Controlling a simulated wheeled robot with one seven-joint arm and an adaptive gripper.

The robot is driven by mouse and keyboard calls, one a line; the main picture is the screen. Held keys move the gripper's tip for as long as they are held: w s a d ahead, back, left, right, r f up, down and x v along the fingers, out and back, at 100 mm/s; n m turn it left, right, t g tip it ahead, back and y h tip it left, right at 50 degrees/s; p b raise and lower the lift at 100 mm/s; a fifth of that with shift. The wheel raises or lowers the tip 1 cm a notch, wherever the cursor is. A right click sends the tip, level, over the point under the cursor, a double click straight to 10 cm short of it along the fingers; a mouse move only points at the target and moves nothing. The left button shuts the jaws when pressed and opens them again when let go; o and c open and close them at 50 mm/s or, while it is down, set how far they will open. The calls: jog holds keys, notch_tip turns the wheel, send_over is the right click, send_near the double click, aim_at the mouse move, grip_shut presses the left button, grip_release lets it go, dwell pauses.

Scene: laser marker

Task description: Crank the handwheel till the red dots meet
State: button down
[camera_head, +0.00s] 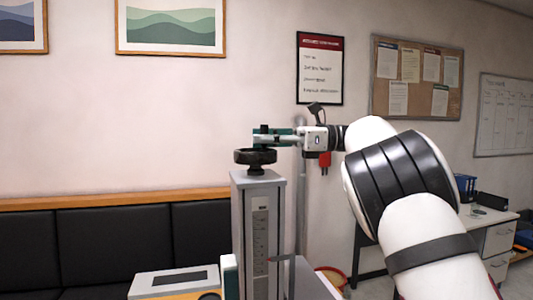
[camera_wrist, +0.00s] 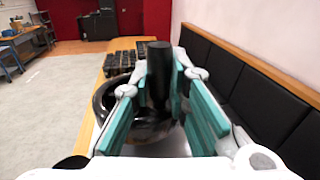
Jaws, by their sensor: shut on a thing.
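The black handwheel (camera_head: 255,157) lies flat on top of the grey column (camera_head: 262,225) of the laser marker in the head view. Its dark rim (camera_wrist: 104,98) also shows in the wrist view, partly behind my fingers. The upright black crank handle (camera_wrist: 159,62) stands between my teal finger pads. My gripper (camera_head: 270,136) is shut on the handle just above the wheel. A scale (camera_head: 261,235) runs down the column's front, with a small red mark low beside it. I cannot make out the red dots in either view.
A grey box with a dark panel (camera_head: 160,281) stands at the lower left of the column. A black padded bench (camera_head: 110,240) runs along the wall behind. A desk (camera_head: 495,228) stands at the right. The wrist view shows open floor (camera_wrist: 60,95) at left.

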jog(key=shift+w+a+f+n+g+h+b, duration=0.15)
jog(key=shift+n+g+b, duration=0.4)
jog(key=shift+b, duration=0.85)
jog(key=shift+a+r+n+g+h+b, duration=0.1)
jog(key=shift+n+g+b, duration=0.2)
jog(key=shift+g+b, duration=0.75)
jog(key=shift+w+a+f+n+g+h+b, duration=0.15)
jog(key=shift+n+g+b, duration=0.25)
jog(key=shift+b, duration=1.35)
jog(key=shift+s+r+n+g+h+b, duration=0.2)
jog(key=shift+n+g+h+b, duration=0.25)
jog(key=shift+b, duration=0.55)
jog(key=c, duration=1.5)
grip_release()
jog(key=shift+a, duration=0.1)
jog(key=shift+y, duration=0.25)
jog(key=shift+r+m+t+p, duration=0.2)
jog(key=shift+m+t+p, duration=0.25)
jog(key=shift+p, duration=0.55)
jog(key=p, duration=0.2)
jog(key=shift+s+d+m+t+y+p, duration=0.2)
jog(key=shift+m+t+y+p, duration=0.1)
jog(key=shift+t+p, duration=0.1)
jog(key=m+t+p, duration=0.1)
jog(key=p, duration=0.2)
jog(key=m+t+p, duration=0.1)
jog(key=p, duration=0.2)
jog(key=shift+s+d+t, duration=0.1)
jog(key=shift+d+t, duration=0.1)
jog(key=shift+t, duration=0.2)
